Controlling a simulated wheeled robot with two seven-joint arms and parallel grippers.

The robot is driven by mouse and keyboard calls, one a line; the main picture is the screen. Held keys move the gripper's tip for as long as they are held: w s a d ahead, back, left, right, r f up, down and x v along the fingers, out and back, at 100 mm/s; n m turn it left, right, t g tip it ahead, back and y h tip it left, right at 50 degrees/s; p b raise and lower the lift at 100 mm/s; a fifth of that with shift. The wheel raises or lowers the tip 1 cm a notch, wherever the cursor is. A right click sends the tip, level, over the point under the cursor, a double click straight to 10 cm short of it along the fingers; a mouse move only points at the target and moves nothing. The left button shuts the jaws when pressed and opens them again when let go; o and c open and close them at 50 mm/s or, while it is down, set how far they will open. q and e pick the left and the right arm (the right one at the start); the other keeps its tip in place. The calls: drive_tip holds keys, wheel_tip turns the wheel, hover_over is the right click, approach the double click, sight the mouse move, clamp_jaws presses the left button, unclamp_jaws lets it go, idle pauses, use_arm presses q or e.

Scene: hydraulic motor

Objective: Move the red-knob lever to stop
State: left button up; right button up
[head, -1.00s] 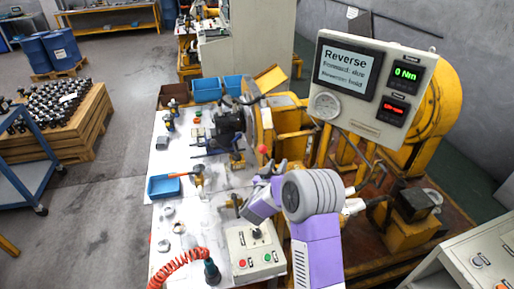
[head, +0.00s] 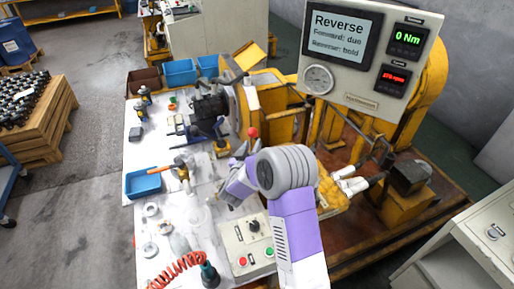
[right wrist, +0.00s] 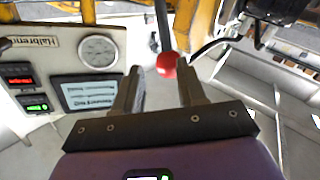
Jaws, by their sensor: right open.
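The lever's red knob (head: 252,132) stands at the near side of the yellow machine, beside the white bench. My right gripper (head: 247,150) is just below the knob in the head view, fingers pointing at it. In the right wrist view the red knob (right wrist: 167,65) on its dark rod lies between the tips of the open right gripper (right wrist: 160,76). I cannot tell whether a finger touches it. The screen (head: 341,37) on the panel reads "Reverse", with "Forward: due" and "Reverse: hold" in smaller text. My left gripper is not in view.
A green readout (head: 407,39) shows 0 Nm above a red readout (head: 392,79). A control box (head: 247,243) with a switch and buttons is on the bench near my right arm. Blue bins (head: 180,72), tools and a coiled red hose (head: 176,270) are also on the bench.

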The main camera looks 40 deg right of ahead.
drive_tip(key=shift+w+d+f+b, duration=0.6)
drive_tip(key=shift+w+d, duration=0.1)
drive_tip(key=shift+d, duration=0.3)
drive_tip(key=shift+w+d+f+b, duration=0.55)
drive_tip(key=shift+w+d+b, duration=0.15)
drive_tip(key=shift+d, duration=0.35)
drive_tip(key=shift+w+d+f+b, duration=0.55)
drive_tip(key=shift+w+d, duration=0.2)
drive_tip(key=shift+d, duration=0.25)
clamp_jaws()
